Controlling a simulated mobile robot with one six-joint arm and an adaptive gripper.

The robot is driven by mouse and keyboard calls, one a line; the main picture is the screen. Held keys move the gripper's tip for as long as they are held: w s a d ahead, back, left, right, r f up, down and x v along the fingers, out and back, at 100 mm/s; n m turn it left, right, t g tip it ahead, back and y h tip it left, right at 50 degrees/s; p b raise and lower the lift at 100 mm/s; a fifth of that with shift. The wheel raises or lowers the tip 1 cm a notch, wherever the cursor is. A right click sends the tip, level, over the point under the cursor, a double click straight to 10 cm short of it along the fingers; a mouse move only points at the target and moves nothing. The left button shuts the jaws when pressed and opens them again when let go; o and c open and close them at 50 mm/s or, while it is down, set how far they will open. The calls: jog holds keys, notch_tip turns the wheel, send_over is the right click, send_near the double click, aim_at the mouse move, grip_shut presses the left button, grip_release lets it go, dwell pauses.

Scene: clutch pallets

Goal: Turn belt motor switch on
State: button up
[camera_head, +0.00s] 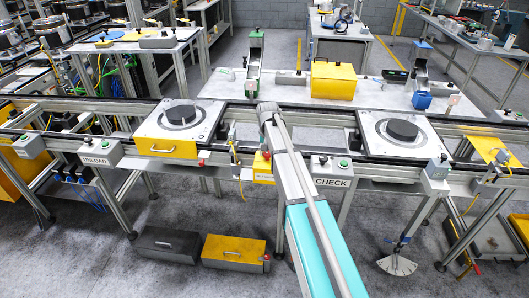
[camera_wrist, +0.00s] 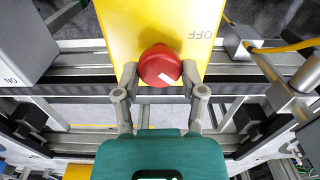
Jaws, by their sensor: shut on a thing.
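The belt motor switch is a yellow box (camera_wrist: 122,25) with a round red knob (camera_wrist: 160,64) in the wrist view. The knob carries a white mark pointing right. The word OFF stands upside down on the yellow face, up and to the right of the knob. My gripper (camera_wrist: 160,77) has its two grey fingers on either side of the knob, shut on it. In the head view the yellow switch box (camera_head: 262,168) hangs on the front rail, partly hidden by my arm.
A pallet with a dark disc (camera_head: 181,113) sits on the conveyor at left, and another disc pallet (camera_head: 403,131) at right. Grey button boxes marked UNLOAD (camera_head: 100,152) and CHECK (camera_head: 331,170) hang on the rail. A yellow case (camera_head: 233,251) lies on the floor.

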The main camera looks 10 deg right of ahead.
jog(key=m, duration=0.5)
jog(key=shift+a+m, duration=0.1)
jog(key=shift+m, duration=2.2)
jog(key=shift+w, duration=0.1)
jog(key=o, duration=1.2)
jog(key=shift+w+a, duration=0.1)
jog(key=shift+c, duration=0.2)
jog(key=shift+s, duration=0.25)
